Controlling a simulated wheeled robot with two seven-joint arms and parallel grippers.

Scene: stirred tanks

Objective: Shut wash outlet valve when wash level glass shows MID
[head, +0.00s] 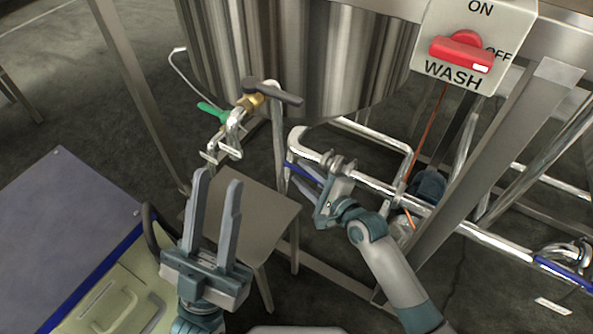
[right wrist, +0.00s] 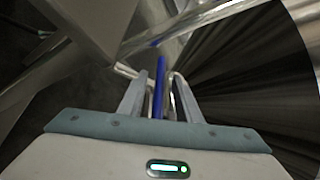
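A blue valve lever (head: 303,173) is on the steel pipe below the tank. My right gripper (head: 311,184) is around it; I see no readable tag naming this valve. In the right wrist view, the blue lever (right wrist: 160,88) stands between the two fingers, with a narrow gap on each side. My right gripper (right wrist: 159,95) looks open, not closed on it. My left gripper (head: 217,180) is open and empty, in front of the small grey stool. No wash level glass can be made out in these views, so its level cannot be read.
The steel tank (head: 290,50) fills the top middle. A WASH panel (head: 432,55) with a red knob (head: 462,51) is at upper right. A brass valve (head: 250,103) and a green lever (head: 213,112) sit left. A grey stool (head: 240,205) and blue-edged cart (head: 60,225) are nearby.

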